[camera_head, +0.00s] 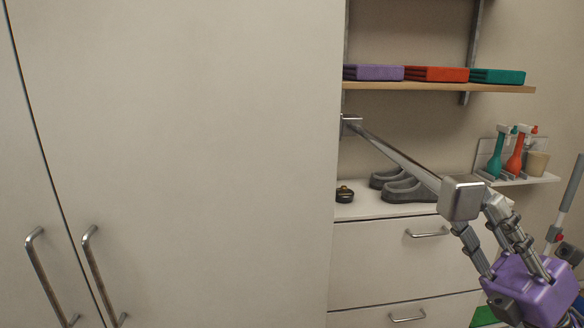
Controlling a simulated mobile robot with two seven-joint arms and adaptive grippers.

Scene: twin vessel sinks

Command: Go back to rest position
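My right gripper (478,216), with a purple body and grey jointed fingers, is at the lower right. Its two fingers point up and to the left and stand apart, with a gap between them. Their tips are close to the square metal block at the near end of a long metal bar (400,160). I cannot tell whether they touch it. Nothing shows held between the fingers. My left gripper is not in view.
A tall pale cabinet (190,140) with two long handles fills the left. The bar juts out beside it. Behind are a drawer unit (385,265) with grey shoes (405,190) and a dark round item (344,194), a shelf with folded towels (436,74), and bottles (515,152) on a ledge.

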